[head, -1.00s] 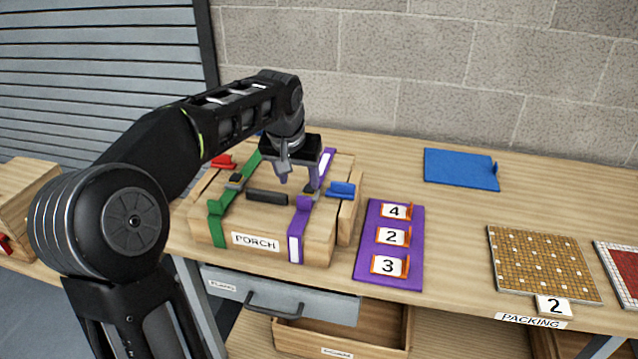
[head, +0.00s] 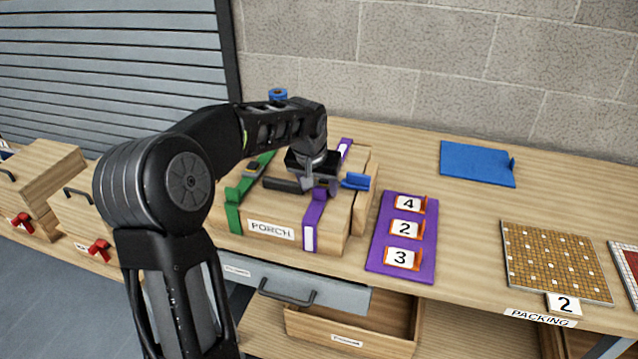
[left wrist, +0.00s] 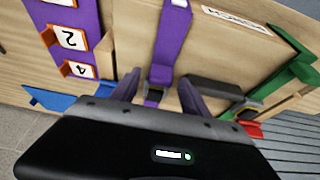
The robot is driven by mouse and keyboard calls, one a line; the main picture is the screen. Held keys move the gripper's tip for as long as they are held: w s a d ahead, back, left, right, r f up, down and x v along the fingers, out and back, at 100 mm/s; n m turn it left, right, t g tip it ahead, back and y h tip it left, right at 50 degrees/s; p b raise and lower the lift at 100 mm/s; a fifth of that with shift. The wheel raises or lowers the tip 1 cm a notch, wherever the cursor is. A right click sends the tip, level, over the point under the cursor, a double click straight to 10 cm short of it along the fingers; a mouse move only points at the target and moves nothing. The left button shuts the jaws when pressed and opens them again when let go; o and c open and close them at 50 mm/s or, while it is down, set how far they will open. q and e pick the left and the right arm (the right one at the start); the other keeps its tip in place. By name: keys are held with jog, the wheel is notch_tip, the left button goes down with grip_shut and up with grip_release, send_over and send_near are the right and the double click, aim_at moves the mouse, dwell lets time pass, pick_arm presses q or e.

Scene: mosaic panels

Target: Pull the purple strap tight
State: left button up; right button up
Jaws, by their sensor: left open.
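The purple strap (head: 313,215) runs over the wooden PORCH crate (head: 270,215), with a loose-looking white-marked end down the front. Its far part (head: 345,149) shows behind my gripper. My left gripper (head: 318,188) is open and low over the strap on the crate's top. I cannot tell whether the fingers touch the strap. My right gripper is not in view.
A green strap (head: 234,200) and a dark handle (head: 284,185) are on the crate, left of the purple strap. A blue tab (head: 355,181) is close at the right. A purple number board (head: 402,240) lies further right. An open drawer (head: 350,325) is below.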

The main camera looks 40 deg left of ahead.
pick_arm(q)
jog(key=shift+c, duration=0.4)
grip_shut()
dwell(1.0)
